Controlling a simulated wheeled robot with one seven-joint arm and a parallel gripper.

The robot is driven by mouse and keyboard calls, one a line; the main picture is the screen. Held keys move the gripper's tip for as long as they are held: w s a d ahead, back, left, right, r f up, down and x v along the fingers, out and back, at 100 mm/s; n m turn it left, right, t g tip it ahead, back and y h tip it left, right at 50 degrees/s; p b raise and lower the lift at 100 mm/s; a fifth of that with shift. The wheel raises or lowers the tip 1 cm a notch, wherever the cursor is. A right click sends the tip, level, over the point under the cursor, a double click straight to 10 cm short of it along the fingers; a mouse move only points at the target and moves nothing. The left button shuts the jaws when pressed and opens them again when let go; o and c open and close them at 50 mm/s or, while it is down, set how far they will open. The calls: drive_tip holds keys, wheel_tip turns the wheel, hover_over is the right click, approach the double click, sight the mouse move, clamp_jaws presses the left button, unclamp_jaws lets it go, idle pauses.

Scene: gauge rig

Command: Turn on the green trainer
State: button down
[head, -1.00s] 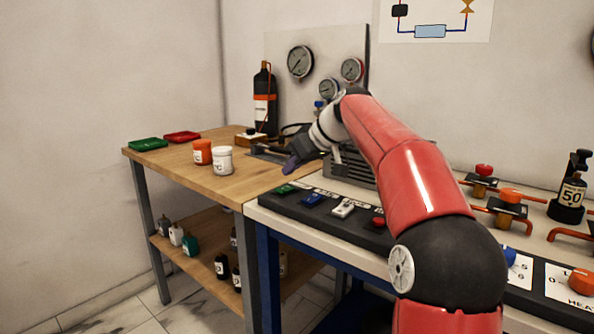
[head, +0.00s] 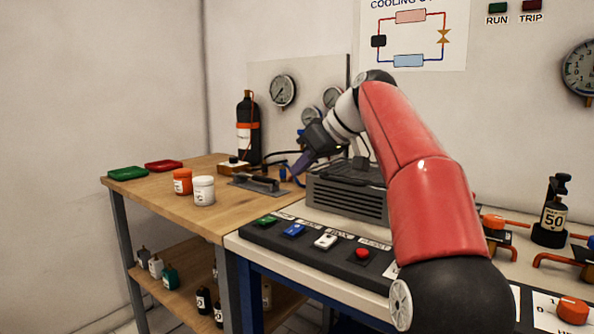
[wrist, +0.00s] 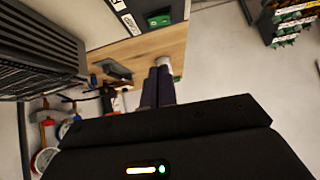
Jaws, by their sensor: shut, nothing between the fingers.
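The green rocker switch (head: 266,221) is at the left end of the black switch strip on the bench's front edge. In the wrist view the green switch (wrist: 159,20) shows near the top, beside a white label. I cannot tell whether it is on or off. My gripper (head: 297,173) is shut and empty. Its dark fingers point down, above and behind the switch, clear of it. In the wrist view the closed fingers (wrist: 158,80) lie side by side below the switch in the picture.
A grey finned unit (head: 345,195) stands behind. White (head: 204,191) and orange (head: 182,182) jars stand on the wooden table. The RUN lamp (head: 498,8) looks dark.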

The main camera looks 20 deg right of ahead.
drive_tip(key=shift+a+f, duration=0.1)
drive_tip(key=shift+s+a+y, duration=0.3)
drive_tip(key=shift+s+a, duration=0.1)
drive_tip(key=shift+a, duration=0.1)
drive_tip(key=shift+r, duration=0.2)
idle(0.4)
hover_over(267, 220)
drive_tip(key=s, duration=0.1)
drive_tip(key=f, duration=0.7)
drive_tip(key=shift+s+d+f+b, duration=0.1)
drive_tip(key=shift+d+b, duration=0.15)
drive_tip(key=shift+b, duration=0.15)
wheel_tip(267, 220, down, 2)
drive_tip(key=shift+s+a+f+b, duration=0.1)
drive_tip(key=shift+f+b, duration=0.15)
drive_tip(key=shift+b, duration=0.15)
drive_tip(key=shift+f, duration=0.65)
